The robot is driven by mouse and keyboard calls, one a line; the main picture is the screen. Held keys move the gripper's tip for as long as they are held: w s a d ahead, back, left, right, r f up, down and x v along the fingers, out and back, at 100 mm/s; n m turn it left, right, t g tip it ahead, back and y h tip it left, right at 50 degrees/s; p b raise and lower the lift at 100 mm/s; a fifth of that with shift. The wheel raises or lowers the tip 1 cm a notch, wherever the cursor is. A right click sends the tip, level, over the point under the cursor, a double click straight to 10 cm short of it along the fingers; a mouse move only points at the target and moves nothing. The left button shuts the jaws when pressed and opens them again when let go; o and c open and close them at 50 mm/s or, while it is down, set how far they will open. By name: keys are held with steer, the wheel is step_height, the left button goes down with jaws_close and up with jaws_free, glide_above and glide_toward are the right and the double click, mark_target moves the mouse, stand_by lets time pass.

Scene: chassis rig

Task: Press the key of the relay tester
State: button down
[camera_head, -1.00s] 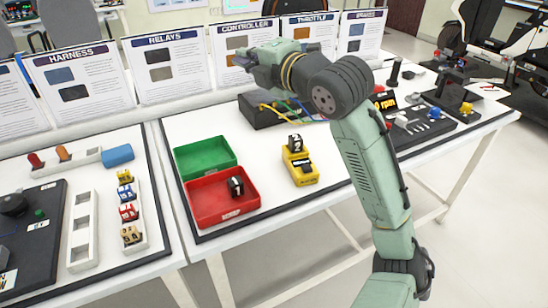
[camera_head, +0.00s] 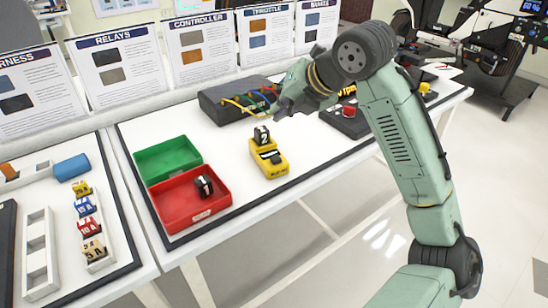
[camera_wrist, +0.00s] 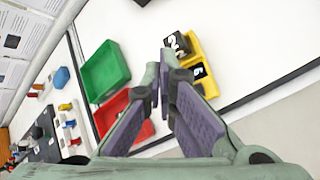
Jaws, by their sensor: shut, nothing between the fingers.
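The yellow relay tester (camera_head: 268,168) stands on the white table, right of the trays. A black relay marked 2 (camera_head: 262,135) sits upright at its far end, and a dark key (camera_head: 271,157) lies on its near part. In the wrist view the tester (camera_wrist: 207,62) shows just beyond the fingertips, to their right, with the relay (camera_wrist: 176,44) and key (camera_wrist: 199,71). My gripper (camera_head: 280,112) is shut and empty, above and behind the tester in the head view. Its fingertips (camera_wrist: 164,66) are apart from the tester.
A green tray (camera_head: 168,160) and a red tray (camera_head: 180,208) stand left of the tester. Another black relay (camera_head: 204,186) lies in the red tray. A dark box with coloured wires (camera_head: 225,108) stands behind. The table is clear in front of the tester.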

mark_target(279, 157)
steer(key=shift+f, duration=0.2)
step_height(279, 157, down, 8)
steer(key=b, duration=0.6)
steer(key=shift+f+b, duration=0.25)
steer(key=shift+b, duration=0.15)
stand_by(0.8)
steer(key=shift+f, duration=0.4)
steer(key=shift+f+b, duration=0.45)
steer(key=shift+b, duration=0.2)
stand_by(0.3)
steer(key=shift+r, duration=0.1)
steer(key=shift+r+p, duration=0.7)
steer(key=shift+r, duration=0.05)
